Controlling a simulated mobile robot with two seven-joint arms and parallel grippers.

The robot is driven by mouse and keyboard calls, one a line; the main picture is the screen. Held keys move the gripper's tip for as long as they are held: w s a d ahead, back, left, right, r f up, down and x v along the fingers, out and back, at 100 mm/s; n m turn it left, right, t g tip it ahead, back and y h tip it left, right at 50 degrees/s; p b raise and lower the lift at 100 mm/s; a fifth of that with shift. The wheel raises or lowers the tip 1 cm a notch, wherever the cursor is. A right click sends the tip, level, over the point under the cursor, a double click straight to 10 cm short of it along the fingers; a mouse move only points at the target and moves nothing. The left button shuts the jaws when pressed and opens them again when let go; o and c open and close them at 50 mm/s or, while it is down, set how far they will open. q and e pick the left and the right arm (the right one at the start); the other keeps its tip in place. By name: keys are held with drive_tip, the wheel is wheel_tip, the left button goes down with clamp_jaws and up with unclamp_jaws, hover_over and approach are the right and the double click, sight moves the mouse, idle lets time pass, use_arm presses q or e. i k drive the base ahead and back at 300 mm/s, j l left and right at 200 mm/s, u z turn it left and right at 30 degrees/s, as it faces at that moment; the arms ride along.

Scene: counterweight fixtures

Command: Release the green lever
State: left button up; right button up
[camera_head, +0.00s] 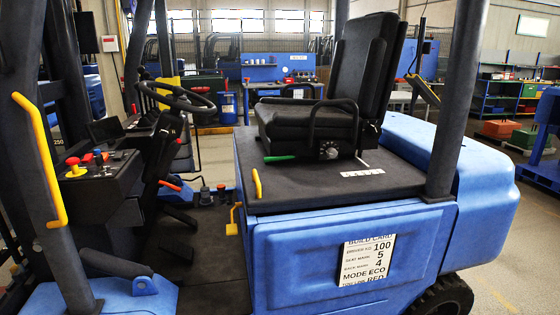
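The green lever (280,158) sticks out at the lower front left of the black seat (310,118), just above the dark seat deck (330,190). It lies close to horizontal and points left. A round dial (329,151) is on the seat base to its right, and a pale lever (363,161) is further right. The seat has a tall backrest (368,62) and a dark armrest loop. Neither of my grippers shows in this view, and nothing touches the green lever.
The seat is on a blue forklift with a steering wheel (180,96), a control panel (92,165) with a red button, and dark pillars. A yellow handle (257,183) stands at the deck's left edge. A build card (369,258) is on the side panel. Workbenches stand behind.

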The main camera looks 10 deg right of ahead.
sight(293, 155)
drive_tip(key=i+j+u, duration=0.15)
drive_tip(key=i+j, duration=0.9)
